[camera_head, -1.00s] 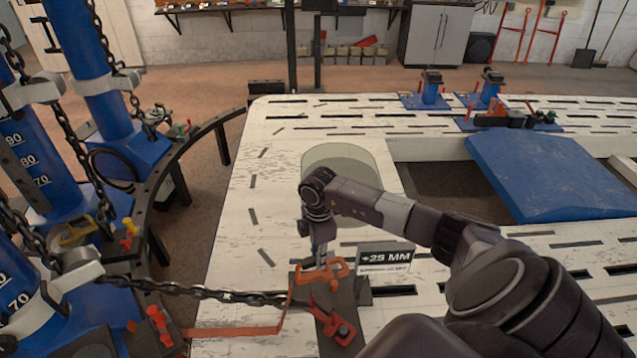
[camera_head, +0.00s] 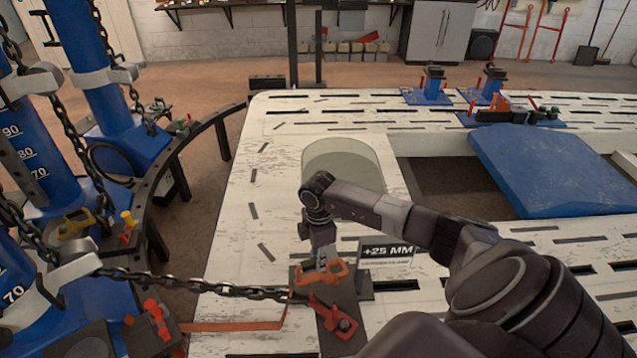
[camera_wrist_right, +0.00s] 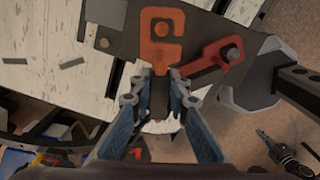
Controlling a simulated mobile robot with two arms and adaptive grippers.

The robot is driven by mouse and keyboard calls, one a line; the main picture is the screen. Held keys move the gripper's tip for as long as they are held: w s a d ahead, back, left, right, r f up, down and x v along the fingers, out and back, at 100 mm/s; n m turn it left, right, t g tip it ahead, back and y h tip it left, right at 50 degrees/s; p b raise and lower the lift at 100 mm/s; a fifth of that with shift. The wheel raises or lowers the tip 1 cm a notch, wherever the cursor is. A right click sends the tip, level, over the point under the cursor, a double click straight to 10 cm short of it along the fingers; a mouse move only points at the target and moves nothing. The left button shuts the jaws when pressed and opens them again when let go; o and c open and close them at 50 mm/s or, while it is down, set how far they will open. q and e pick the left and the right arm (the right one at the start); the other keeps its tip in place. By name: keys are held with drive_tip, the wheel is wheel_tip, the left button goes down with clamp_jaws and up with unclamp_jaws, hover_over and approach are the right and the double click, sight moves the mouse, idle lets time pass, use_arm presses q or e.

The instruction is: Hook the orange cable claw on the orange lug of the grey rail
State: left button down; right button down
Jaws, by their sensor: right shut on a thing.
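My right gripper (camera_head: 322,248) points down over the dark grey rail (camera_head: 344,292) on the white bench. In the right wrist view its fingers (camera_wrist_right: 160,90) are shut on the tail of the orange cable claw (camera_wrist_right: 161,50). I cannot tell the orange lug apart from the claw, nor whether the claw is fully seated. A red claw (camera_head: 335,318) at the chain's end lies beside it on the rail, around another bolt. My left gripper is out of view.
A taut chain (camera_head: 200,287) runs from the blue towers (camera_head: 105,95) at left to the red claw. An orange strap (camera_head: 235,326) lies below it. A "+25 MM" sign (camera_head: 388,250) stands right of the gripper.

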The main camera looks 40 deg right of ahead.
sight(319, 274)
drive_tip(key=shift+f+b, duration=1.85)
drive_tip(key=shift+f, duration=1.1)
drive_tip(key=c, duration=1.8)
unclamp_jaws()
drive_tip(key=shift+o, duration=0.2)
drive_tip(key=shift+f, duration=0.1)
wheel_tip(319, 274, up, 12)
drive_tip(key=shift+r, duration=0.1)
